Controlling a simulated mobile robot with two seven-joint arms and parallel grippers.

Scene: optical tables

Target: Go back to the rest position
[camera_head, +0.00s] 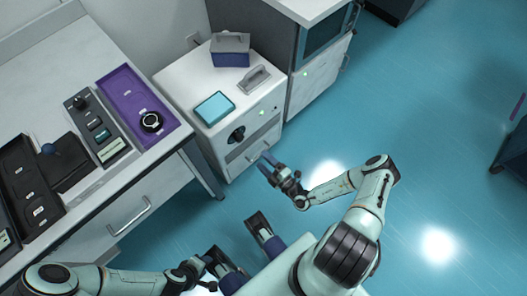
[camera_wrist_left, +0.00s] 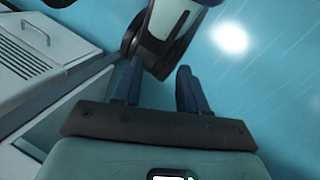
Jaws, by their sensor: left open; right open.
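My right gripper (camera_head: 269,168) is open and empty. It hangs over the blue floor in front of the small white cabinet (camera_head: 187,82), apart from it. My left arm comes in low from the left in the head view, its gripper end (camera_head: 200,266) low over the floor beside my base; its fingers are hard to make out there. In the left wrist view my left gripper (camera_wrist_left: 157,85) has its two dark fingers apart with nothing between them. A part of my own body shows just beyond the fingertips.
The grey bench (camera_head: 70,58) at left holds a purple tray (camera_head: 117,82), with a round black item (camera_head: 151,121) in it, and dark trays. The floor (camera_head: 440,130) at right is mostly clear.

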